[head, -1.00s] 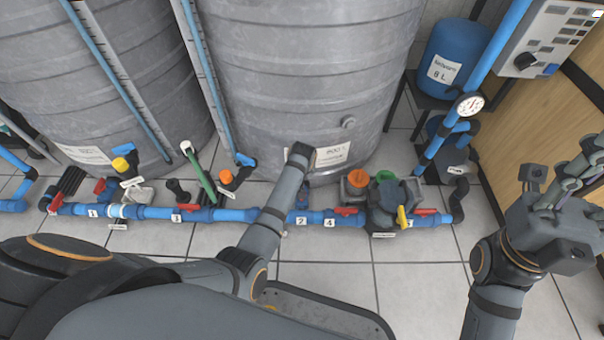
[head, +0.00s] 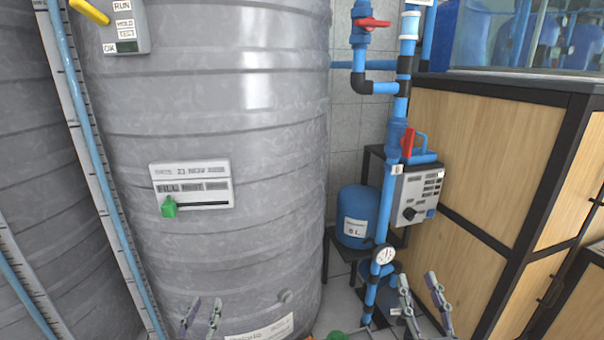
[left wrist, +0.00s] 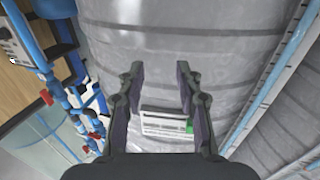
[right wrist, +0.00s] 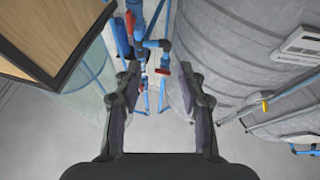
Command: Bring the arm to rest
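My left gripper (head: 201,318) shows at the bottom of the head view, in front of the large grey tank (head: 215,110). In the left wrist view its two fingers (left wrist: 160,95) are apart with nothing between them but the tank and its label panel behind. My right gripper (head: 425,300) is at the lower right of the head view, just right of the blue pipe with the gauge. In the right wrist view its fingers (right wrist: 160,95) are apart and empty. Both arms are mostly below the head view.
A white panel with a green slider (head: 169,207) is on the tank. A blue riser pipe (head: 397,130) with red valve handles (head: 371,22), a gauge (head: 385,255), a control box (head: 416,195) and a blue vessel (head: 357,215) stand to the right. A wooden cabinet (head: 500,160) is at far right.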

